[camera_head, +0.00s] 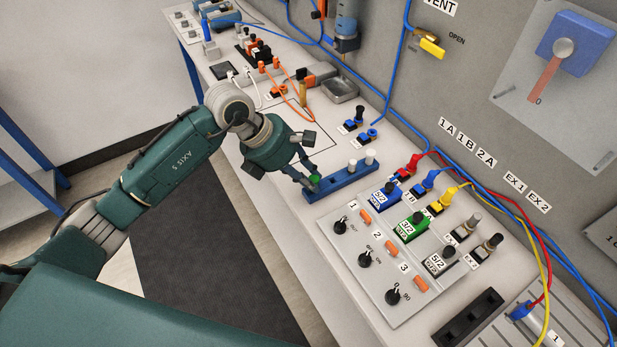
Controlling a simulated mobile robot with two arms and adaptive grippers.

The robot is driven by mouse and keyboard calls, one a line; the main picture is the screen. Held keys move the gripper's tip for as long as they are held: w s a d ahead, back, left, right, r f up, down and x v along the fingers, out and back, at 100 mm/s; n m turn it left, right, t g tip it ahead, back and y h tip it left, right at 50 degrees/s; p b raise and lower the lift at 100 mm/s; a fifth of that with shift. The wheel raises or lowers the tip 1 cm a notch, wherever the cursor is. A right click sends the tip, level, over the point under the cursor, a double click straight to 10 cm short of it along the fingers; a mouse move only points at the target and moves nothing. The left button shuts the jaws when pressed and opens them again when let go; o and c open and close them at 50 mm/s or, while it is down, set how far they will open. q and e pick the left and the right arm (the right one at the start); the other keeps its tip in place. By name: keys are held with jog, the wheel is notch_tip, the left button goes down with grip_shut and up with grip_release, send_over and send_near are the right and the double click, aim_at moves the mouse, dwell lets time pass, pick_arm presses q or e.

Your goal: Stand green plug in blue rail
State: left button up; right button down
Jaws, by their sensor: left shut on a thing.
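A blue rail (345,180) lies on the white bench, with two pale plugs (361,162) standing in its right half. The green plug (314,179) is at the left part of the rail, between the fingers of my left gripper (312,182). The gripper is shut on it, and only its green top shows. The fingers hide its lower end, so I cannot tell whether it sits in a hole or just above one. My right gripper is not in view.
A panel with knobs and blue, green and white valve blocks (408,226) stands right of the rail. A black holder (468,318) lies at the front. A metal tray (339,90), orange cables and small fittings lie behind. Blue hoses run along the wall.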

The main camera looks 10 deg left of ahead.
pick_arm(q)
jog(key=shift+f, duration=0.15)
jog(key=shift+f+b, duration=0.2)
jog(key=shift+b, duration=0.3)
jog(key=o, duration=1)
jog(key=o, duration=0.5)
